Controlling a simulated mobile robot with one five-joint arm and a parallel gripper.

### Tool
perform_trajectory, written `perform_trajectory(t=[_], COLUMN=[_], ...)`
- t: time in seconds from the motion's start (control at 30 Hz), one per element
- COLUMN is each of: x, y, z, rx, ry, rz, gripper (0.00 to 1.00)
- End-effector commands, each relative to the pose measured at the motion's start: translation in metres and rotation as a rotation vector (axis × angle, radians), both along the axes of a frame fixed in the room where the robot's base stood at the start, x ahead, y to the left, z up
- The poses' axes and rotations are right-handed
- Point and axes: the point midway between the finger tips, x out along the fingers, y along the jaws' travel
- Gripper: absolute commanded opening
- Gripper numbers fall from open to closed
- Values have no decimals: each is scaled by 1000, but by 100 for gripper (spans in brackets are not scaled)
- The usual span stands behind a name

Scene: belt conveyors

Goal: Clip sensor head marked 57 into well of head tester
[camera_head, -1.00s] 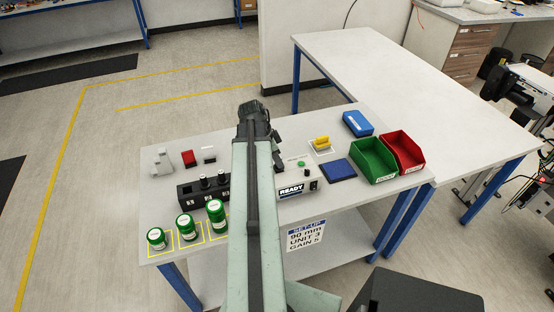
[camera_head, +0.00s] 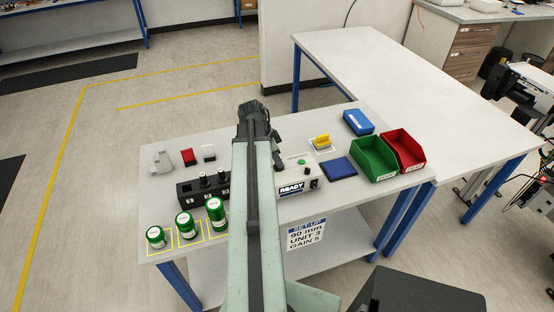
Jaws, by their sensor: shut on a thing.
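The head tester (camera_head: 291,186) is a pale box with a READY display and a green button, standing at the front of the bench. My arm covers its left part, and I cannot see its well. My gripper (camera_head: 257,118) is over the bench behind the tester, seen from behind. It is shut on a sensor head that my arm hides, so I cannot read its mark. A black rack (camera_head: 187,197) to the left of my arm carries black-topped sensor heads (camera_head: 204,181), too small to read.
To the right are a yellow piece (camera_head: 321,141), a blue pad (camera_head: 339,168), and green (camera_head: 373,160) and red (camera_head: 404,151) bins.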

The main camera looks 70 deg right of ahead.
Motion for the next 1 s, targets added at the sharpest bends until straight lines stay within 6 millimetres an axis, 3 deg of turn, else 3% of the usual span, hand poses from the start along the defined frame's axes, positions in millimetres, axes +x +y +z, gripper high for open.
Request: perform_trajectory(t=[0.13,0.17,0.23,0.67,1.0], x=[0,0,0,1,15], y=[0,0,0,1,13], z=[0,0,0,7,64], rx=[0,0,0,0,0], ry=[0,0,0,0,0], rz=[0,0,0,0,1], gripper=[0,26,45,45,45])
